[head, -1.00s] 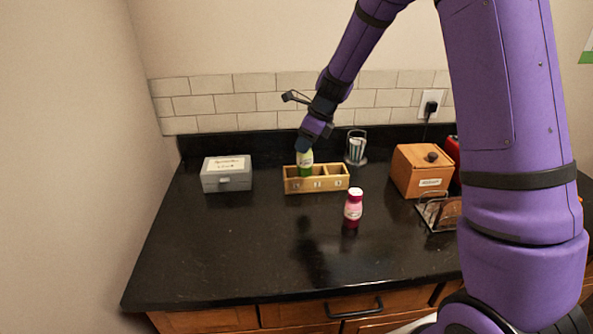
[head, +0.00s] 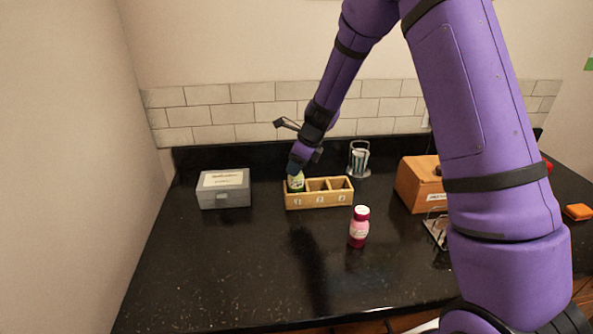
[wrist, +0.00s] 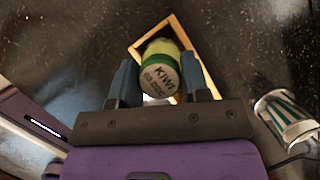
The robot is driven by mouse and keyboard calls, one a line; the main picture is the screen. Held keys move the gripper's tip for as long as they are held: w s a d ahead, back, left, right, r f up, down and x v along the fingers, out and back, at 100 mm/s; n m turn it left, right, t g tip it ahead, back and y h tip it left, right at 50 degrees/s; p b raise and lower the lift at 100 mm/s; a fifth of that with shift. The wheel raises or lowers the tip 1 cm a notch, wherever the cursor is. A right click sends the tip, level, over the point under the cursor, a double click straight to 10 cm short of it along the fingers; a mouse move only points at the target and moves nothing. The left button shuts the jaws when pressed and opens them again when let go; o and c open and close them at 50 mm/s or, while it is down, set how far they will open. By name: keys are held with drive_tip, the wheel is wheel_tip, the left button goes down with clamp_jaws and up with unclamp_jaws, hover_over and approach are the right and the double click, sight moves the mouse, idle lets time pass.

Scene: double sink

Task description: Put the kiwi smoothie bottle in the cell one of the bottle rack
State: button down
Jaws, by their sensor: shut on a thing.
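The kiwi smoothie bottle (head: 296,184), pale green and white, is upright or nearly so at the leftmost cell of the wooden bottle rack (head: 320,200). Its lower part is hidden behind the rack's front wall, and I cannot tell if it rests on the cell floor. The rack has three cells with small number marks on the front; the left mark looks like 1. The middle and right cells look empty. My gripper (head: 297,168) is shut on the bottle from above. In the wrist view, the bottle's labelled top (wrist: 160,77) reads KIWI, between both fingers (wrist: 160,85).
A grey box (head: 224,190) is to the left. A wire holder (head: 359,160) stands behind right, and a wooden box (head: 418,184) is to the right.

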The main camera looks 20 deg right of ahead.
drive_tip(key=shift+f, duration=0.95)
drive_tip(key=shift+f, duration=0.15)
drive_tip(key=c, duration=0.6)
unclamp_jaws()
